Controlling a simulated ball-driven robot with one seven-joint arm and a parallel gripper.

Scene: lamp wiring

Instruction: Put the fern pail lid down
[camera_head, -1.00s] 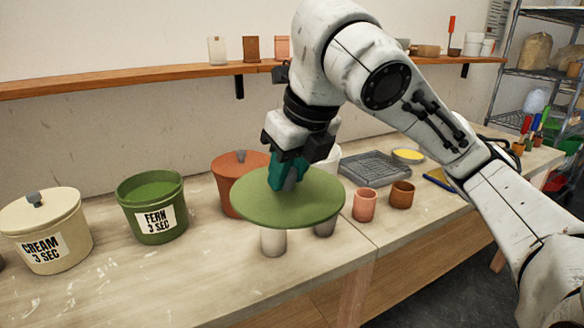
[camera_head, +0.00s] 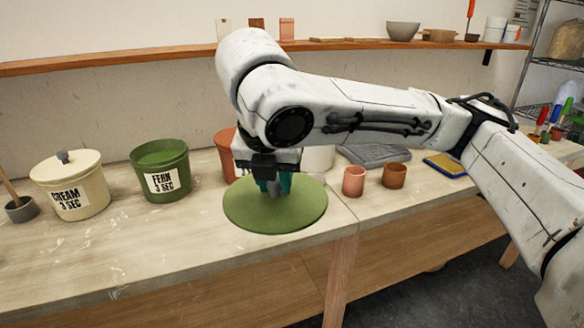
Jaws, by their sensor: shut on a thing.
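The fern pail lid (camera_head: 250,212) is a flat green disc, held level low over the front part of the bench. I cannot tell whether it touches what is under it. My gripper (camera_head: 274,186) points down and is shut on the lid's grey knob at its middle. The fern pail (camera_head: 160,170) stands to the left, green, labelled "FERN 3 SEC", uncovered, with green glaze inside.
The cream pail (camera_head: 75,188) with its lid on stands at the left. A terracotta pail (camera_head: 226,158) is partly hidden behind my gripper. Pink (camera_head: 353,181) and brown (camera_head: 394,176) cups stand right of the lid. The bench's front left is clear.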

